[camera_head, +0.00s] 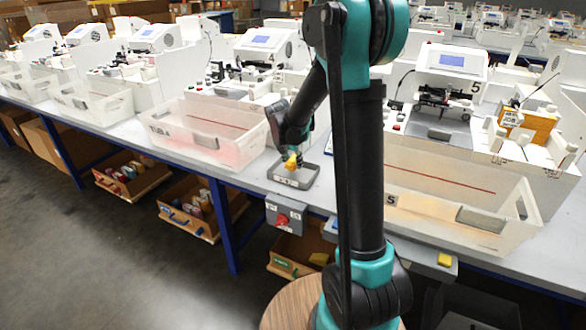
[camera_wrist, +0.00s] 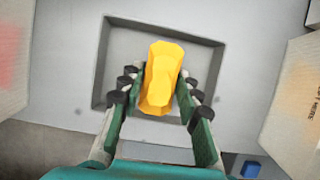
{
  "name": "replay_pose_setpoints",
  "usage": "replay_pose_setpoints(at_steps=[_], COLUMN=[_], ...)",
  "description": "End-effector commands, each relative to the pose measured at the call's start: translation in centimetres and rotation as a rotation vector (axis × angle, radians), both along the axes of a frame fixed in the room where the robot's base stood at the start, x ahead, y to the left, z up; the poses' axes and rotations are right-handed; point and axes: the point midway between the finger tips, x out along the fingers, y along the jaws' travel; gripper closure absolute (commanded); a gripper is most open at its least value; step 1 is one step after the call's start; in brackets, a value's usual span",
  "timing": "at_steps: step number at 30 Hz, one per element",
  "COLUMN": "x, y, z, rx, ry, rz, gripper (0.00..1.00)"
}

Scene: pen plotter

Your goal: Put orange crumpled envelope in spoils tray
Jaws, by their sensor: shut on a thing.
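The orange crumpled envelope looks like a yellow-orange faceted lump (camera_wrist: 163,72). It also shows in the head view (camera_head: 291,162). My gripper (camera_wrist: 162,88) is shut on it, with a finger on each side. In the head view my gripper (camera_head: 291,155) points down over the grey spoils tray (camera_head: 303,184). The wrist view shows the tray's rim (camera_wrist: 150,22) around the envelope, which hangs over the tray's opening. I cannot tell whether the envelope touches the tray's floor. The label on the tray's front is too small to read.
A translucent white bin (camera_head: 205,142) stands left of the tray, and another bin (camera_head: 500,225) stands to the right. A grey box with a red button (camera_head: 283,217) hangs on the table's front edge below the tray. White machines (camera_head: 265,48) line the back.

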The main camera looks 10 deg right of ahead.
Motion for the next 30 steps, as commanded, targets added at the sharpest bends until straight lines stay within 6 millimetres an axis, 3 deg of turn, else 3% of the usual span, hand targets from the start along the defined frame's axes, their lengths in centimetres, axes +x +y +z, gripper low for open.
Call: replay_pose_setpoints(at_steps=[6, 18, 19, 23, 30], x=[0.0, 0.0, 0.0, 0.0, 0.0], y=[0.0, 0.0, 0.0, 0.0, 0.0], z=[-2.8, -3.3, -3.2, -3.2, -3.2], rx=[0.0, 0.0, 0.0, 0.0, 0.0], ry=[0.0, 0.0, 0.0, 0.0, 0.0], rz=[0.0, 0.0, 0.0, 0.0, 0.0], gripper=[0.82, 0.82, 0.63, 0.47, 0.46])
